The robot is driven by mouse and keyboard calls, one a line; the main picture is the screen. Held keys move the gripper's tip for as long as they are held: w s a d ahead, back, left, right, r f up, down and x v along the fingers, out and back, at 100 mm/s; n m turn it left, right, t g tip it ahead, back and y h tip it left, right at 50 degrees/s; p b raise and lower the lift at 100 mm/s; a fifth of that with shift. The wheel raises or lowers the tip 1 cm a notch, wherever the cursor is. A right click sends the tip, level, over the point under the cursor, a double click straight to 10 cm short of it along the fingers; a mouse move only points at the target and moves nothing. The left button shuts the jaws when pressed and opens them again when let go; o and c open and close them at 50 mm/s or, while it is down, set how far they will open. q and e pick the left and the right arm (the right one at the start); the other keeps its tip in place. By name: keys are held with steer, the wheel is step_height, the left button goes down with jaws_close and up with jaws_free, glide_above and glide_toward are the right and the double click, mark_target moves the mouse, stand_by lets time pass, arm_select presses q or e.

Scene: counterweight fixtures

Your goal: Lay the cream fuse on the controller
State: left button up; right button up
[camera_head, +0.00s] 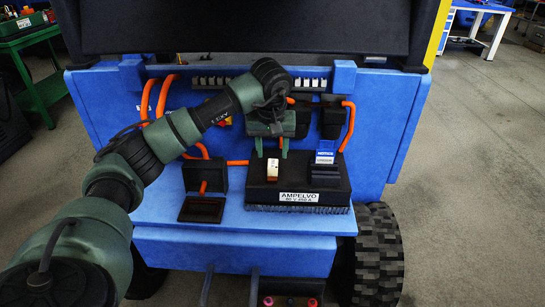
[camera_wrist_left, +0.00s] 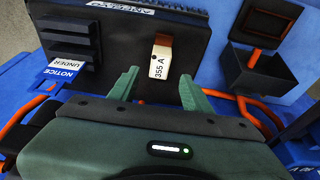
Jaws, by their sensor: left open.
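The cream fuse (camera_head: 272,175), with a copper-coloured end, rests on top of the black controller (camera_head: 334,187), left of its middle. In the left wrist view the fuse (camera_wrist_left: 157,66) reads "355 A", and the controller (camera_wrist_left: 100,29) lies under it. The controller bears an "AMPELVO" label on its front. My left gripper (camera_head: 271,150) is open and empty, just behind the fuse. In the left wrist view its spread fingers (camera_wrist_left: 158,80) point towards the fuse, with a gap between them and it. My right gripper is not in view.
A black holder with a blue "NOTICE UNDER" tag (camera_head: 325,158) stands on the controller's right part. An open black box (camera_head: 202,209) is to the left. Orange cables (camera_head: 348,125) run along the blue back panel. A black cover overhangs above.

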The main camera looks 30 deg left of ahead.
arm_select(q)
steer(key=v, duration=0.7)
steer(key=shift+p, duration=0.4)
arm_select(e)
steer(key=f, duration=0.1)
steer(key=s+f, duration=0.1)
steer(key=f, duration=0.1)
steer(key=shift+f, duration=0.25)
